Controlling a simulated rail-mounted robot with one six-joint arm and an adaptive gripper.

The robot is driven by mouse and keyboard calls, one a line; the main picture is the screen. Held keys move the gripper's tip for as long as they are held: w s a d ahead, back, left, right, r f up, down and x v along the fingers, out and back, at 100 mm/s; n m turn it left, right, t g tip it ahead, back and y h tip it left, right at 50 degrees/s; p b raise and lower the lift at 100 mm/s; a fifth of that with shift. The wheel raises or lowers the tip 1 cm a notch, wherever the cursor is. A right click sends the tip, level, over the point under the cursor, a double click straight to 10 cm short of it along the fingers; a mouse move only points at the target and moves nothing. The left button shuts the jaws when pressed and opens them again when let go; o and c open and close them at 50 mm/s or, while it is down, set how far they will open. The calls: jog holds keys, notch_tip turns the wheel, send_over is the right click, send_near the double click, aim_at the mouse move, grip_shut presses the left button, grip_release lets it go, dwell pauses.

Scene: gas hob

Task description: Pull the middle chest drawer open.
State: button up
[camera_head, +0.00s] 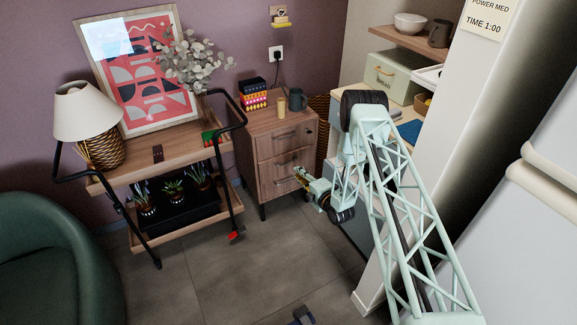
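The wooden chest (250,133) stands against the wall in the middle of the view, with three drawers stacked in its front. The middle drawer (268,172) looks closed, with a bar handle (284,160) across its front. The drawers above and below it also look closed. My gripper (299,173) is at the right side of the chest front, near the right end of the middle drawer. It is small in view, and I cannot tell whether it touches the drawer or whether its fingers are apart. My arm reaches in from the lower right.
Colourful boxes (254,96), a yellow cup (281,105) and a dark mug (297,101) stand on the chest. A wooden trolley (165,152) with plants is close on the left. A woven basket (321,125) is at the right. The floor (270,250) before the chest is mostly clear.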

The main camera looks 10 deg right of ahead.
jog(key=b, duration=0.3)
send_near(288, 164)
jog(key=w+a+r, duration=0.1)
jog(key=w, duration=0.1)
jog(key=w+a+r, duration=0.2)
jog(key=shift+w+a, duration=0.1)
jog(key=shift+a, duration=0.25)
jog(key=shift+c, duration=0.4)
grip_shut()
